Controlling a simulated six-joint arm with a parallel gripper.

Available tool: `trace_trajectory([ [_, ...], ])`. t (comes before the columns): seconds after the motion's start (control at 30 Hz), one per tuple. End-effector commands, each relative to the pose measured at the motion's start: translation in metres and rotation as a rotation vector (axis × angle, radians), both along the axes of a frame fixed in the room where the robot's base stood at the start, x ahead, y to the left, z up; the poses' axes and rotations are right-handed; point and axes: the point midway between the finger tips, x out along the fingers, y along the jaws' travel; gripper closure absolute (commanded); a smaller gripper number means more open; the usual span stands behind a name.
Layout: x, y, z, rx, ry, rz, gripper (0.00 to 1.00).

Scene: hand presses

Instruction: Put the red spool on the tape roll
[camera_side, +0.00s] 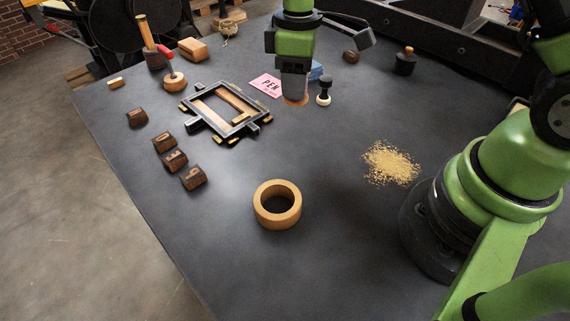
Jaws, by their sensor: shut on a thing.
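The tape roll (264,216) is a tan ring lying flat on the dark table at the front middle, with its round hole facing up. Nothing sits on it. My gripper (294,93) points down at the back middle, well behind the tape roll and slightly to its right. It is shut on the red spool (296,102), of which only an orange-red lower rim shows below the fingers. The rest of the spool is hidden by the gripper. I cannot tell whether the spool touches the table.
Tan crumbs (391,163) lie right. Table around the tape roll is clear.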

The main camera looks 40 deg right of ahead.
Motion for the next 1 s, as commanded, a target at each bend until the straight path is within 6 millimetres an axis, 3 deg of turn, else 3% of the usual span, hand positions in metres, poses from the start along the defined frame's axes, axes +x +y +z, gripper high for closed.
trace_trajectory([
  [0.03, -0.005, 0.020, 0.004, 0.000, -0.002, 0.161, 0.76],
  [0.2, -0.028, 0.078, 0.015, -0.002, -0.005, 0.717, 0.76],
  [0.4, -0.055, 0.121, 0.024, -0.003, -0.005, 1.201, 0.76],
  [0.57, -0.066, 0.134, 0.021, -0.003, -0.001, 1.368, 0.76],
  [0.8, -0.067, 0.134, -0.021, -0.002, 0.002, 1.388, 0.76],
  [1.0, -0.067, 0.134, -0.043, -0.003, 0.000, 1.386, 0.76],
])
